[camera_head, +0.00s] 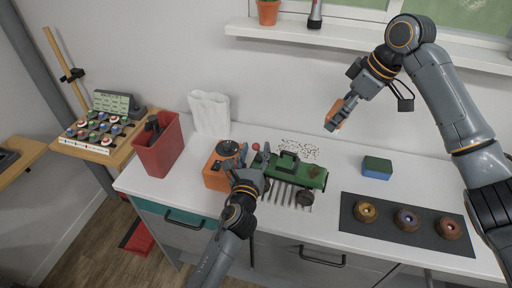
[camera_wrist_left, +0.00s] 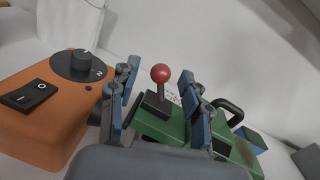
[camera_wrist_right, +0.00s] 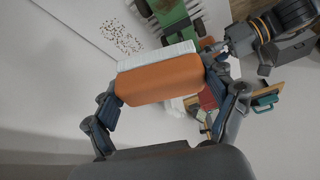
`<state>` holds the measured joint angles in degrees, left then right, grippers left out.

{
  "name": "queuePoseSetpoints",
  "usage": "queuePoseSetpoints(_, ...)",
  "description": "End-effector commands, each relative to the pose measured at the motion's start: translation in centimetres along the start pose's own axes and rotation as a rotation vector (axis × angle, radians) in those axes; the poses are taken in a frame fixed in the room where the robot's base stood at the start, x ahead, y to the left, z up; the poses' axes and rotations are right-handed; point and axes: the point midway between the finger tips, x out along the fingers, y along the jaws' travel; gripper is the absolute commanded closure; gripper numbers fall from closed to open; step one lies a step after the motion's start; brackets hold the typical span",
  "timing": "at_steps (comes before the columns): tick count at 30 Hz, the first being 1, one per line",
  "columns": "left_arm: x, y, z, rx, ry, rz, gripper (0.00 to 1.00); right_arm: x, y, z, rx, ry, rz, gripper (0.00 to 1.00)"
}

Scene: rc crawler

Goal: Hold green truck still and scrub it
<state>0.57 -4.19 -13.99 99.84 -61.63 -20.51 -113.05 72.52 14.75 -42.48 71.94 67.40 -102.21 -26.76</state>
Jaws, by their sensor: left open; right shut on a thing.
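The green truck (camera_head: 313,174) stands on the white counter on slatted grey strips, with dark wheels and a black handle on top. A black lever with a red ball (camera_wrist_left: 160,73) rises from its left end. My left gripper (camera_head: 252,163) is open at that end, its fingers on either side of the lever in the left wrist view; contact cannot be told. My right gripper (camera_head: 340,111) is shut on an orange brush (camera_wrist_right: 160,80) with white bristles (camera_wrist_right: 158,52), held in the air behind and right of the truck.
An orange box with a knob (camera_head: 213,180) stands close left of the truck. Brown specks (camera_head: 300,149) lie behind it. A green-and-blue sponge (camera_head: 377,168) and a dark mat (camera_head: 350,216) with several round pieces are to the right. A red bin (camera_head: 157,150) stands left.

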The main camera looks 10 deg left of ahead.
Motion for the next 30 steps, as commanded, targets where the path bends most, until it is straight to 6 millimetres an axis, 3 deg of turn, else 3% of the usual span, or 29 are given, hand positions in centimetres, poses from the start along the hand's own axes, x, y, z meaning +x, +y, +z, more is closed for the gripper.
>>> queuePoseSetpoints(6,1.7,0.0,0.0,0.001,0.001,0.001,0.52,0.0,0.0,0.0,0.000,0.000,0.000,0.41)
queuePoseSetpoints(15,1.9,0.0,0.0,0.000,0.001,0.000,0.52,0.0,0.0,0.0,0.000,0.000,0.000,0.41)
queuePoseSetpoints(22,1.8,0.0,0.0,0.000,0.001,0.000,0.99,0.0,0.0,0.0,0.000,0.000,0.000,0.41)
queuePoseSetpoints(30,1.8,0.0,0.0,0.000,0.001,0.000,1.00,0.0,0.0,0.0,0.000,0.000,0.000,0.41)
